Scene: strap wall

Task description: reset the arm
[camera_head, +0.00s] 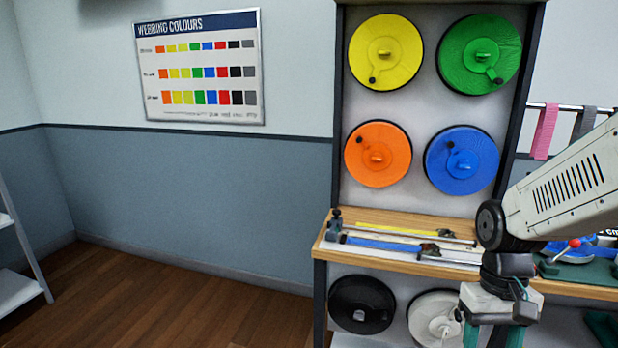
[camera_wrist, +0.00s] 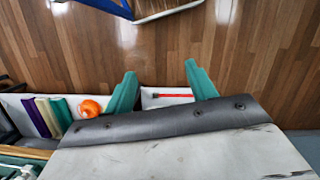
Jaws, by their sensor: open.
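The wall rack holds yellow (camera_head: 386,52), green (camera_head: 480,55), orange (camera_head: 378,154) and blue (camera_head: 462,160) reels. Blue webbing (camera_head: 385,243) lies on the wooden shelf (camera_head: 400,262). A black reel (camera_head: 362,304) and a white reel (camera_head: 432,318) are below. Floor (camera_head: 150,300) at left is clear.

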